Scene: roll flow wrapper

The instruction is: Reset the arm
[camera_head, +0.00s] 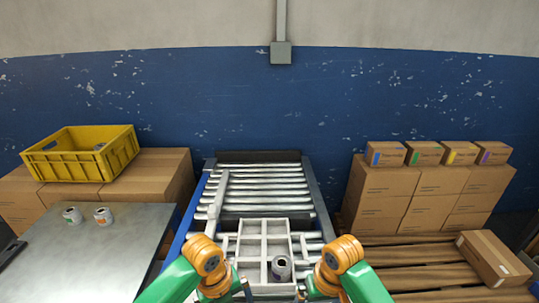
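My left arm comes in from the lower left, and its gripper (246,287) shows only as a small dark part at the left side of the tray. My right arm comes in from the lower right, and its gripper (301,291) is a similar small dark part near the tray's right side. Neither gripper's fingers show clearly, so I cannot tell whether they are open. A grey divided tray (264,240) lies on the roller conveyor (262,188) between the arms. A dark grey roll (281,268) stands in its lower right compartment.
Stacked boxes (385,190) and a pallet (420,268) with one box (492,257) are at right.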

